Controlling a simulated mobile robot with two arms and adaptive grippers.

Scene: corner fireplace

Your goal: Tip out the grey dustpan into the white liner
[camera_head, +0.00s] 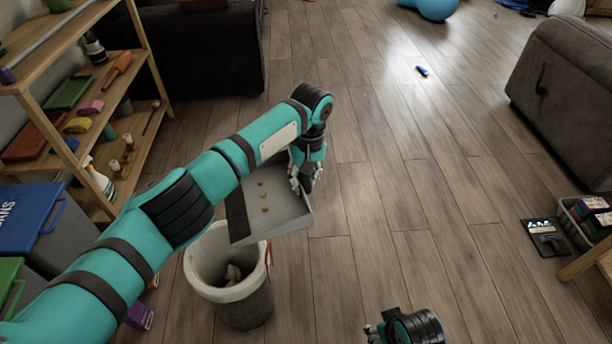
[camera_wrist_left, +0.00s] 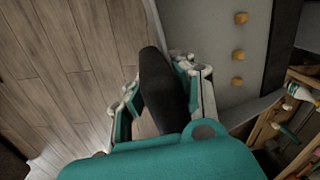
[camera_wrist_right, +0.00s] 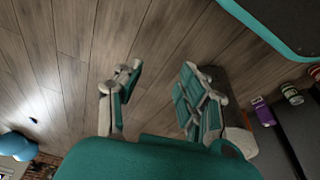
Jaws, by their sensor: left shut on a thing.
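The grey dustpan (camera_head: 286,206) is held in the air by my left gripper (camera_head: 305,180), beside and partly over the bin's upper right. Several small orange-brown crumbs (camera_head: 263,196) lie on the pan. The left wrist view shows the gripper (camera_wrist_left: 160,88) shut around the dark handle (camera_wrist_left: 160,85), with the pan (camera_wrist_left: 236,60) to the right. The bin with the white liner (camera_head: 205,285) stands on the floor below; some scraps lie inside it. My right gripper (camera_wrist_right: 155,95) is open and empty in the right wrist view; its arm only just enters the head view.
A wooden shelf (camera_head: 150,60) with brushes and bottles stands at left. A blue-lidded bin (camera_head: 28,218) and a green-lidded bin (camera_head: 10,280) are at lower left. A grey sofa (camera_head: 570,95) and a basket (camera_head: 580,225) are at right.

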